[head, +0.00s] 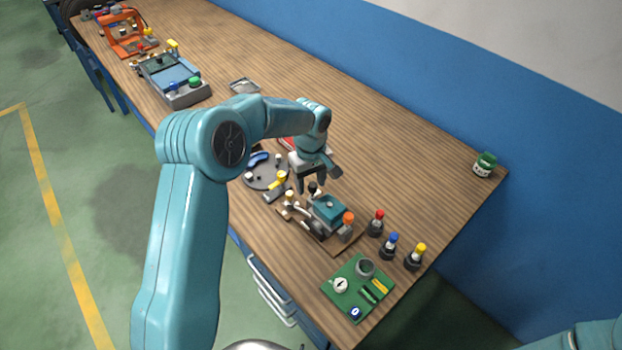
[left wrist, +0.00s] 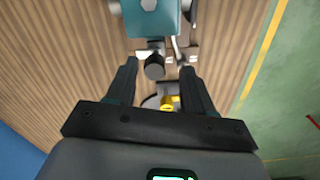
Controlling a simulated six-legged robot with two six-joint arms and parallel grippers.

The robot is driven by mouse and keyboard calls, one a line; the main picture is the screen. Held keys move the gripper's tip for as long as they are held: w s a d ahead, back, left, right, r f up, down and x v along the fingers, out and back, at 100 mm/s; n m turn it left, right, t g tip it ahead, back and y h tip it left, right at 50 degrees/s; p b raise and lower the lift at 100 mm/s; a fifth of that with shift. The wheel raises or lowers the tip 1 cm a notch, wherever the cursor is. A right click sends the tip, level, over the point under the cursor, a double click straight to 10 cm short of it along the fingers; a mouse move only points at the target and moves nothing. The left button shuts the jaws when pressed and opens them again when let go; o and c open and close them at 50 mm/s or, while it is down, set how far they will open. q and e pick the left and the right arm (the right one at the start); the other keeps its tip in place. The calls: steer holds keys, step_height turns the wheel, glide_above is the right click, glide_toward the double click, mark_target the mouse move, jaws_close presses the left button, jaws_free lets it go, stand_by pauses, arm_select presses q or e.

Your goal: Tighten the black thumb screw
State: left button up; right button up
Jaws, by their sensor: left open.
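The black thumb screw (left wrist: 154,68) shows in the left wrist view as a dark round knob on the near end of a small teal-bodied device (left wrist: 152,20). In the head view the screw (head: 312,187) is a small black knob beside the teal block (head: 328,208). My left gripper (head: 317,183) is open just above it. In the left wrist view the fingertips (left wrist: 159,68) stand on both sides of the screw with visible gaps. I cannot tell how far above it they are. My right gripper is out of view.
A round grey tray (head: 262,179) with small parts and a yellow-handled tool (head: 278,180) lie close by. Red, blue and yellow-capped bottles (head: 389,245) and a green board (head: 345,300) stand nearer the front.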

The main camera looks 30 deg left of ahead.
arm_select(q)
steer(key=shift+w+d+f, duration=0.1)
steer(key=shift+f, duration=0.2)
steer(key=shift+w+d+f, duration=0.2)
steer(key=shift+w+f, duration=0.05)
steer(key=shift+w, duration=0.1)
steer(key=shift+s, duration=0.1)
steer(key=shift+s+a+r, duration=0.15)
steer(key=shift+s+a, duration=0.05)
steer(key=c, duration=0.4)
jaws_close()
steer(key=shift+w+d, duration=0.1)
steer(key=shift+d, duration=0.05)
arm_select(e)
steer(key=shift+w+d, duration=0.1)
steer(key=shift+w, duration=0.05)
